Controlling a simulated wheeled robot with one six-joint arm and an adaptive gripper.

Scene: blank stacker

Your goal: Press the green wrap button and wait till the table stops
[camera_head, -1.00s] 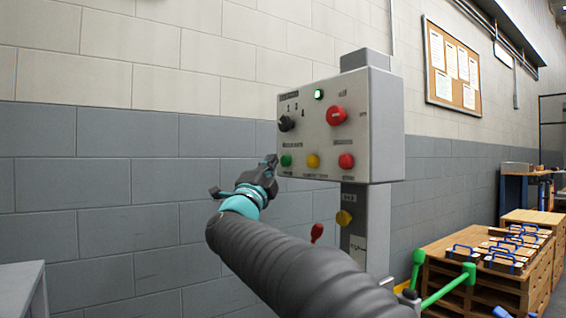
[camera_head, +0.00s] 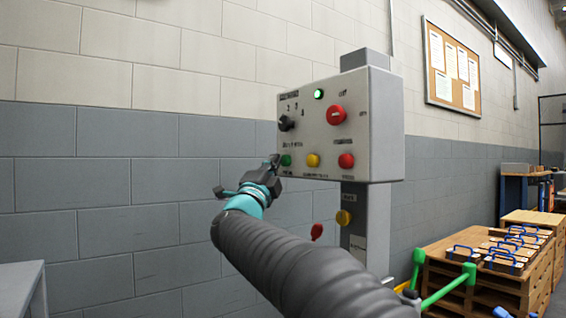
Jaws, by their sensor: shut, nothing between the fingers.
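The green button (camera_head: 286,160) is at the lower left of the grey control box (camera_head: 322,132), on its front face. My gripper (camera_head: 273,161) is shut and empty, its tip just left of the green button. I cannot tell whether the tip touches the button or is a little in front of the panel. A green lamp (camera_head: 319,94) glows at the top of the box. The turning table is not visible in this view.
The panel also has a black knob (camera_head: 286,123), a large red button (camera_head: 337,115), a yellow button (camera_head: 313,160) and a smaller red button (camera_head: 346,161). Wooden pallets (camera_head: 480,285) with blue-handled items stand at the lower right. A block wall (camera_head: 90,160) is behind.

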